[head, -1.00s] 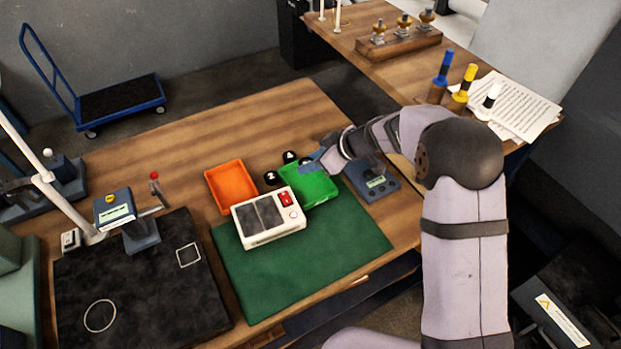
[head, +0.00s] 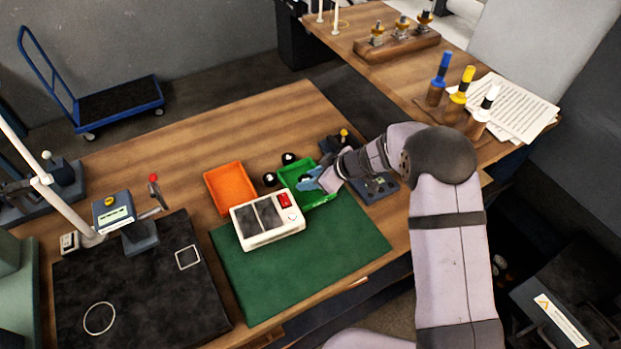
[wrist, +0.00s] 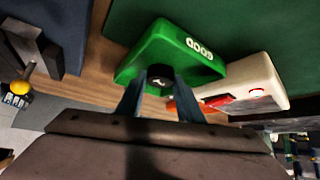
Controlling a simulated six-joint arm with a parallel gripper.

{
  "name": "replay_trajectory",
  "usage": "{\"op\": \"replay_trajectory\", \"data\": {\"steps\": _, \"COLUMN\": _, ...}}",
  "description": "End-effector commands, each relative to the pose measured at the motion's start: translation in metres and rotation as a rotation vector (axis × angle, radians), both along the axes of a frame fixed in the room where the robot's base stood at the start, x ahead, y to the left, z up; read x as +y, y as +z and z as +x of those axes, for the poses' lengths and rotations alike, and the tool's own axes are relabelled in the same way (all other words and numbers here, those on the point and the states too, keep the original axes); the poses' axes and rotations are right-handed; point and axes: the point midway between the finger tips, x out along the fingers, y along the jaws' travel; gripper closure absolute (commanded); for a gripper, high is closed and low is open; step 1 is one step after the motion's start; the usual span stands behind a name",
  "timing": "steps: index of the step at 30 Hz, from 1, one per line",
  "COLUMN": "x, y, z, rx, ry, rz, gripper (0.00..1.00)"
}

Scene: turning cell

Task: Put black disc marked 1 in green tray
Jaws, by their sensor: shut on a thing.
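The green tray (head: 292,170) stands on the wooden table, between the orange tray and my arm. My gripper (head: 308,184) is over the green tray and hides part of it. In the wrist view my gripper (wrist: 160,90) is shut on a black disc (wrist: 160,76), which shows between the fingertips against the green tray (wrist: 150,50). The mark on the disc is too small to read surely. I cannot tell whether the disc touches the tray floor. Two other black discs, one at the left (head: 270,179) and one behind (head: 289,158), stand near the tray.
The orange tray (head: 230,182) is left of the green tray. A white box with a red switch (head: 268,221) stands close in front, on the green mat (head: 320,250). A dark blue-grey device (head: 375,186) is close on the right. The table behind the trays is clear.

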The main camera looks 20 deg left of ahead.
Motion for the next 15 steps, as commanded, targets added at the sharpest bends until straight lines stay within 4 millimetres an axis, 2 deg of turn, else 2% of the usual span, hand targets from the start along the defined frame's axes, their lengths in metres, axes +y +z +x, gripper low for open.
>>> {"op": "replay_trajectory", "data": {"steps": 6, "x": 0.0002, "y": -0.0020, "z": 0.0003, "rx": 0.000, "ry": 0.000, "rz": 0.001, "gripper": 0.95}}
{"op": "replay_trajectory", "data": {"steps": 7, "x": 0.0000, "y": -0.0025, "z": 0.0000, "rx": 0.000, "ry": 0.000, "rz": 0.000, "gripper": 0.62}}
{"op": "replay_trajectory", "data": {"steps": 9, "x": 0.0000, "y": -0.0023, "z": 0.0000, "rx": -0.001, "ry": 0.001, "rz": 0.000, "gripper": 0.48}}
{"op": "replay_trajectory", "data": {"steps": 15, "x": 0.0000, "y": -0.0023, "z": -0.0001, "rx": 0.000, "ry": 0.000, "rz": 0.000, "gripper": 0.48}}
